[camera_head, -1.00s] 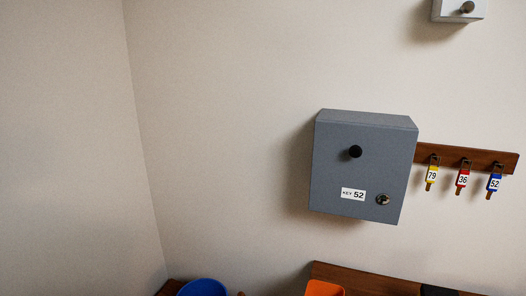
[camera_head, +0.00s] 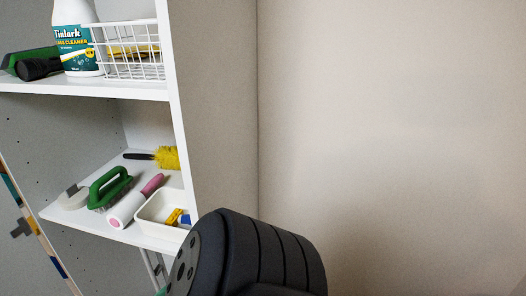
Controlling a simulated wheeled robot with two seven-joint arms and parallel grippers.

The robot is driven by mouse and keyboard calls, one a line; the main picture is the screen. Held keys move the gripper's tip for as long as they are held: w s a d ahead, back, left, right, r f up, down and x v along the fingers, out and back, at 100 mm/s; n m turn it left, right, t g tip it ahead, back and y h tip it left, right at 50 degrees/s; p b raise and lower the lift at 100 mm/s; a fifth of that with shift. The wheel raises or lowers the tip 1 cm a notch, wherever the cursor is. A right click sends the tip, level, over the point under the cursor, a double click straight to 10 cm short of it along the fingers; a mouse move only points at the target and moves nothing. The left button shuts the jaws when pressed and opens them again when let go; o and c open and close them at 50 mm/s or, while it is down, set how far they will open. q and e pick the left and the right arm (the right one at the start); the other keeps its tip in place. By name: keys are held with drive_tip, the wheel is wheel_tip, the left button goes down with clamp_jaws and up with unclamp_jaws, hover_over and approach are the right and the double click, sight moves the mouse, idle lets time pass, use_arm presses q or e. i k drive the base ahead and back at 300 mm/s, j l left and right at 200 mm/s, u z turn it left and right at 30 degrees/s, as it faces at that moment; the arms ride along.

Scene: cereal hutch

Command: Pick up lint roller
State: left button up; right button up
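The lint roller (camera_head: 127,208) lies on the middle shelf (camera_head: 152,241) of a white shelf unit at the left. It has a white roll toward the shelf's front edge and a pink handle pointing back and right. It lies between a green-handled brush (camera_head: 108,188) and a white bin (camera_head: 160,208). Neither gripper is in view. A dark rounded link of one of my arms fills the bottom centre, just right of the bin.
A yellow duster (camera_head: 167,157) lies behind the roller, and a tape roll (camera_head: 73,198) lies at its left. The upper shelf (camera_head: 120,88) holds a spray bottle (camera_head: 75,40) and a wire basket (camera_head: 128,50). Bare wall (camera_head: 400,130) fills the right.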

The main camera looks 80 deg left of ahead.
sight(121, 215)
drive_tip(key=u, duration=3.55)
